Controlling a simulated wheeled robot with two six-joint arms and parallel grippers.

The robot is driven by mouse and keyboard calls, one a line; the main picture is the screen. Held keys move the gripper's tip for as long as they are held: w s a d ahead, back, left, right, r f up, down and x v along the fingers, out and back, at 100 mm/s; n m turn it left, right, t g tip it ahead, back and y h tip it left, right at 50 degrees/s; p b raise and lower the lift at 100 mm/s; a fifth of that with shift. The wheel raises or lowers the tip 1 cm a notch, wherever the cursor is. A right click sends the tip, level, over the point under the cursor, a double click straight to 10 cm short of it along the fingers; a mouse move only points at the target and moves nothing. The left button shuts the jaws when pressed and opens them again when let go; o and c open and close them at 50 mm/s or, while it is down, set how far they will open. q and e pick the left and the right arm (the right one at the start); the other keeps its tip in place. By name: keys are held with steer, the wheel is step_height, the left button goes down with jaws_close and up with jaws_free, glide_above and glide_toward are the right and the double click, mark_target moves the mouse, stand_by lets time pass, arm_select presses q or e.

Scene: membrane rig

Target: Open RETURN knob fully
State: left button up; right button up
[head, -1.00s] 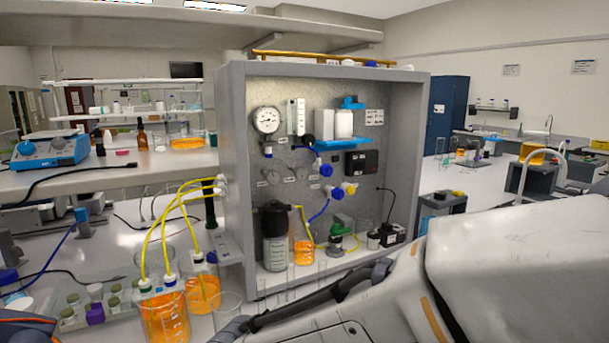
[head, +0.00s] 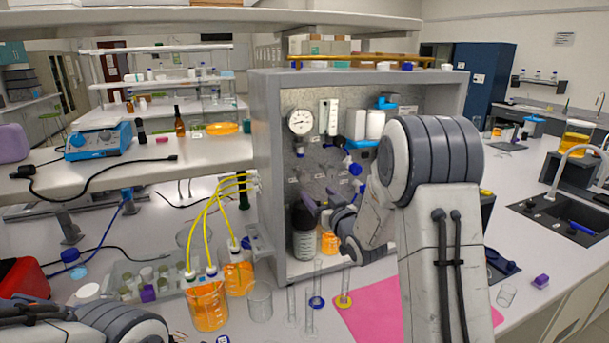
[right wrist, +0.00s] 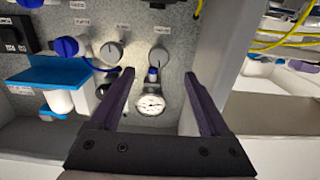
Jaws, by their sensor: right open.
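In the right wrist view, which shows the panel upside down, a grey round knob (right wrist: 160,57) sits between and beyond my right fingertips. A second grey knob (right wrist: 110,52) is to its left. The labels by them are too blurred to read, so I cannot tell which is RETURN. My right gripper (right wrist: 160,73) is open and empty, apart from the panel; in the head view it (head: 322,195) is in front of the rig (head: 262,150). The knobs are hard to make out in the head view. My left gripper is not in view.
A pressure gauge (right wrist: 150,105) and a small blue fitting (right wrist: 152,75) are near the knobs. Beakers of orange liquid (head: 208,305) with yellow tubes stand left of the rig. Glass cylinders (head: 317,285) and a pink mat (head: 365,325) are in front.

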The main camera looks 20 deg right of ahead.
mark_target(305, 178)
steer(key=w+p, duration=0.2)
steer(key=w, duration=0.2)
steer(key=w+p, duration=0.2)
steer(key=w, duration=0.3)
steer(key=shift+r, duration=0.2)
steer(key=shift+w+f+p, duration=0.1)
steer(key=shift+w+p, duration=0.35)
steer(key=shift+w, duration=0.2)
